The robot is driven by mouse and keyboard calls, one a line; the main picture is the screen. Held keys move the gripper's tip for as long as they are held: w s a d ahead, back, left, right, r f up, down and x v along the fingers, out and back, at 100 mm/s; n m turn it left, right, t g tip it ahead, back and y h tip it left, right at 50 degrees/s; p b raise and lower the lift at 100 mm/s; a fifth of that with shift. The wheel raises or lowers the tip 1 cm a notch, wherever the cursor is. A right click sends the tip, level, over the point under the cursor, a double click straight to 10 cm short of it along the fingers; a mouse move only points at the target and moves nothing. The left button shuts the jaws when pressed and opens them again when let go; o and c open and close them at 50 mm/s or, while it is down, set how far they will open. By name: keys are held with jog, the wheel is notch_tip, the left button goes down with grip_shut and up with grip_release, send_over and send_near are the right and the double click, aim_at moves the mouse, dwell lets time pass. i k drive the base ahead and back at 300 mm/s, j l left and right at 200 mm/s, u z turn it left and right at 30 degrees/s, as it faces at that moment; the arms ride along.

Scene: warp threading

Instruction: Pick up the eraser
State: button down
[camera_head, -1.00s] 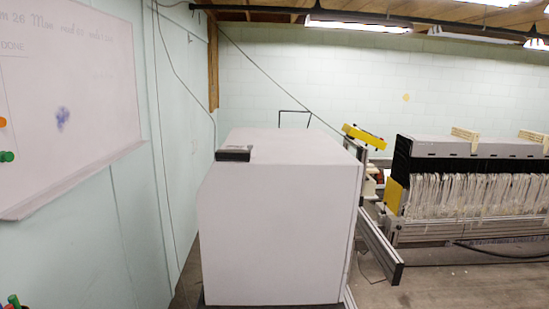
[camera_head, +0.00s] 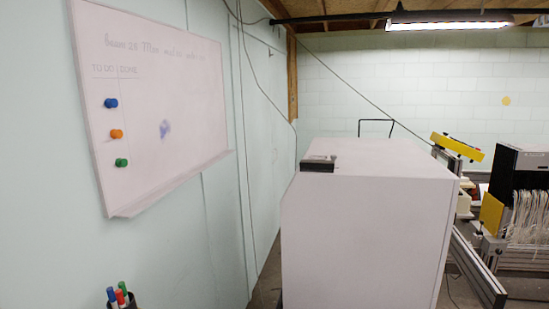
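A small dark block with a grey top, which looks like the eraser (camera_head: 318,164), lies on top of a large white cabinet (camera_head: 365,235), at the near left corner of its top. It is some distance ahead of the camera, right of the picture's middle. Nothing touches it from above. My gripper does not show in this view.
A whiteboard (camera_head: 185,60) with blue, orange and green magnets and a purple smudge hangs on the left wall. A dark cup (camera_head: 136,304) of markers shows at the bottom left. A metal rail (camera_head: 478,268) and yellow-ended machinery stand right of the cabinet.

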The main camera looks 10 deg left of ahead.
aim_at(308, 166)
jog(key=i+u, duration=0.1)
jog(key=i, duration=0.6)
jog(key=i+u, duration=0.1)
jog(key=i, duration=0.55)
jog(key=i+l, duration=0.1)
jog(key=i, duration=0.6)
jog(key=i+l+u, duration=0.15)
jog(key=i, duration=0.5)
jog(key=j, duration=0.1)
